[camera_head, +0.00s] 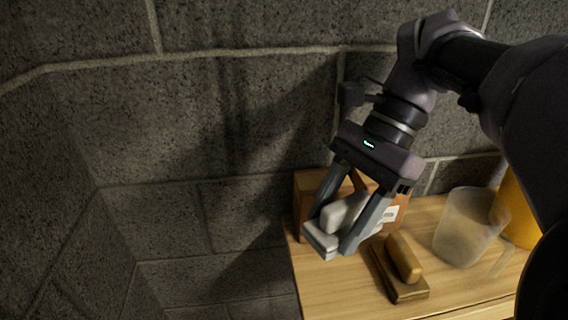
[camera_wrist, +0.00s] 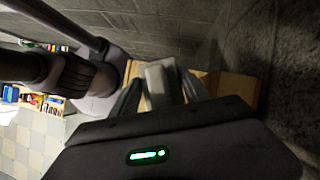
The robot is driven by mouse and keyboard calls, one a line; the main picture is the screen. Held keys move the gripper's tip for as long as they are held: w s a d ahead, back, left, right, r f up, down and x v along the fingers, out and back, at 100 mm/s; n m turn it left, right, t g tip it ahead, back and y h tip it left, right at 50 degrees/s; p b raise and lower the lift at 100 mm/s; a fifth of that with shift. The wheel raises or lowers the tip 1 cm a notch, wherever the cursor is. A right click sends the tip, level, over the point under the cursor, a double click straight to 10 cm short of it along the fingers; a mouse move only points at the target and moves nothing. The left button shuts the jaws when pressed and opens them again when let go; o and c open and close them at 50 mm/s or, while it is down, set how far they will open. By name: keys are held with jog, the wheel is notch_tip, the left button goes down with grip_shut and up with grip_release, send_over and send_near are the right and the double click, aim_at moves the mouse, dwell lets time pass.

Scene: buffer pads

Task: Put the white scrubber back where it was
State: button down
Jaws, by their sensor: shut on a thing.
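My gripper (camera_head: 334,243) is shut on the white scrubber (camera_head: 341,214), a pale block with a rounded handle on a flat base. In the head view it is held near the left end of the wooden table, in front of a brown box. I cannot tell whether its base touches the tabletop. In the wrist view the scrubber (camera_wrist: 160,84) shows between the two fingers, partly hidden by the gripper body.
A brown cardboard box (camera_head: 309,189) stands behind the gripper on the wooden table (camera_head: 327,291). A tan brush on a dark wooden pad (camera_head: 404,258), a translucent cup (camera_head: 466,229) and an orange container (camera_head: 518,212) stand to the right. A stone block wall rises behind.

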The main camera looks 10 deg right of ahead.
jog(key=b, duration=0.1)
send_over(323, 292)
jog(key=d, duration=0.2)
jog(key=f, duration=0.5)
jog(key=shift+s+a+f, duration=0.15)
jog(key=shift+s, duration=0.1)
jog(key=f, duration=0.1)
jog(key=w+f, duration=0.1)
jog(key=f, duration=0.1)
jog(key=shift+w+f+b, duration=0.15)
jog(key=shift+f+b, duration=0.05)
jog(key=shift+b, duration=0.15)
jog(key=shift+w+f, duration=0.2)
jog(key=shift+f, duration=0.15)
jog(key=shift+s+r, duration=0.15)
jog(key=shift+s, duration=0.35)
jog(key=shift+f, duration=0.25)
jog(key=c, duration=0.5)
grip_release()
jog(key=shift+w, duration=0.4)
jog(key=shift+s, duration=0.15)
jog(key=shift+r, duration=0.2)
